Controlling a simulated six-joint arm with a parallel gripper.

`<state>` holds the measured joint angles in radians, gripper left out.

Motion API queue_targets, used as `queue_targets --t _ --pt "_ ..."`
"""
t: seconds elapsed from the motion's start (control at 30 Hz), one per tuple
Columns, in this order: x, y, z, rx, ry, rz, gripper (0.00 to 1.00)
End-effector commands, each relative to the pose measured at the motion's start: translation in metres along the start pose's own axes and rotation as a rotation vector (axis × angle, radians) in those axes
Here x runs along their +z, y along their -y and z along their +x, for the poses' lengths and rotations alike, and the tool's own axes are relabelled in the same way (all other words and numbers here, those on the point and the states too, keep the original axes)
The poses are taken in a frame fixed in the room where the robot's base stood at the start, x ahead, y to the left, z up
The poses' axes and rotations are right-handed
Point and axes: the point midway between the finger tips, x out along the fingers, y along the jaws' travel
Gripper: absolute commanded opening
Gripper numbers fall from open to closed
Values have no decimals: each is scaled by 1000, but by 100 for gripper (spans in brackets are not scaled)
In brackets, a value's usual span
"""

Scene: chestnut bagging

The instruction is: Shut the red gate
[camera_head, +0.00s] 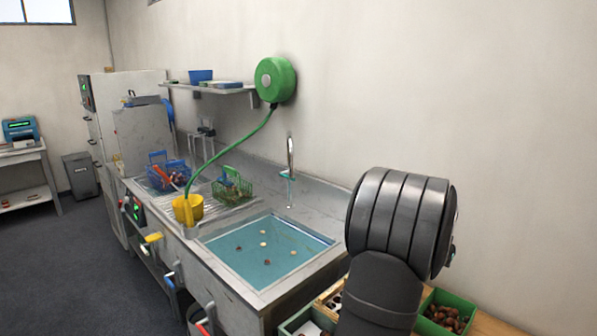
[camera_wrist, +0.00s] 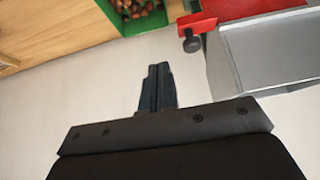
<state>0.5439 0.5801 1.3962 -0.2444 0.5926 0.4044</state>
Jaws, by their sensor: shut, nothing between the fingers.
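A red part (camera_wrist: 235,12), which looks like the red gate, shows in the wrist view at the top right, at the end of a grey metal chute (camera_wrist: 270,48). In the head view my arm hides this area, and neither the gate nor my gripper shows.
A green crate of chestnuts (camera_wrist: 117,18) stands on the wooden bench (camera_wrist: 45,28), left of the red part. In the head view, a water-filled sink (camera_head: 215,258), a yellow cup (camera_head: 188,210) and wire baskets lie left of my arm. Bare wall is behind my arm.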

Motion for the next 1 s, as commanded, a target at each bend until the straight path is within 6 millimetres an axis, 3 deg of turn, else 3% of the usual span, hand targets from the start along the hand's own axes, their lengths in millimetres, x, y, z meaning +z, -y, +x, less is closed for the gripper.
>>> queue_targets --t 0.5,0.87,1.0 --pt "-27 0 -40 0 0 0 0" --pt "-28 0 -41 0 1 0 0" --pt "-22 0 -33 0 2 -1 0"
